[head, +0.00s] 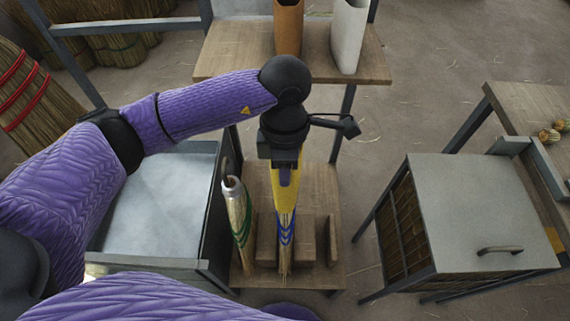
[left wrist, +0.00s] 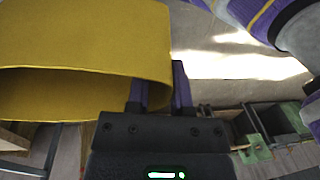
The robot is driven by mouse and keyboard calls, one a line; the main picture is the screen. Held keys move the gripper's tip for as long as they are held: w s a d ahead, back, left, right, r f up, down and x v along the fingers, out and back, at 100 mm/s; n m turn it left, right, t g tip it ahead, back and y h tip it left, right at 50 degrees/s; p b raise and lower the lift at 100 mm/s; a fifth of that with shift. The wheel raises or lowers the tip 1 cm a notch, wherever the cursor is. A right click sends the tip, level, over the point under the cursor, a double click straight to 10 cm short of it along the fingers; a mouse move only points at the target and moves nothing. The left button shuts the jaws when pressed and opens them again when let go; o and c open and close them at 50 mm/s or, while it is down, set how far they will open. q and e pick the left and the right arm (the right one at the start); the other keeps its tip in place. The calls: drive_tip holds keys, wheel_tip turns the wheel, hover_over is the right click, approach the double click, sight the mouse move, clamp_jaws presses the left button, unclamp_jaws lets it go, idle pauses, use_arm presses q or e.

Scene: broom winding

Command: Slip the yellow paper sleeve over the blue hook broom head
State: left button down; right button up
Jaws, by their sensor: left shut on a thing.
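My left gripper (head: 287,178) points down over the low wooden stand, its fingers shut on the wall of the yellow paper sleeve (head: 312,188). In the left wrist view the sleeve (left wrist: 85,45) fills the upper left, with one open, hollow end showing beside the fingers (left wrist: 160,90). A straw broom head with blue bands (head: 286,232) stands in the stand, directly below the sleeve in the picture. Its top and hook are hidden behind the sleeve and gripper. I cannot tell whether the sleeve is around it or in front of it. My right gripper is out of view.
A broom head with green bands and a dark hook (head: 238,220) stands close on the left. A metal bin (head: 212,230) is left of the stand (head: 325,190). Brown (head: 288,28) and white (head: 349,35) sleeves stand on the back shelf (head: 235,52). A grey-topped cabinet (head: 480,205) is right.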

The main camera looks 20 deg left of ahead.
sight(285, 195)
use_arm(q)
drive_tip(key=shift+f, duration=0.1)
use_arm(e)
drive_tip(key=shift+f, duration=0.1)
use_arm(q)
drive_tip(key=shift+f+b, duration=3.2)
drive_tip(key=shift+f, duration=0.4)
drive_tip(key=shift+f+b, duration=0.65)
drive_tip(key=shift+f, duration=0.15)
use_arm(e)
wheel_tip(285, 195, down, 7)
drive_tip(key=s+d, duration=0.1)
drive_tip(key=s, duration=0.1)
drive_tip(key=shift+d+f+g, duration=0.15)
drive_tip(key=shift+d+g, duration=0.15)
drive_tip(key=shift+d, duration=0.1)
use_arm(q)
drive_tip(key=shift+f, duration=0.1)
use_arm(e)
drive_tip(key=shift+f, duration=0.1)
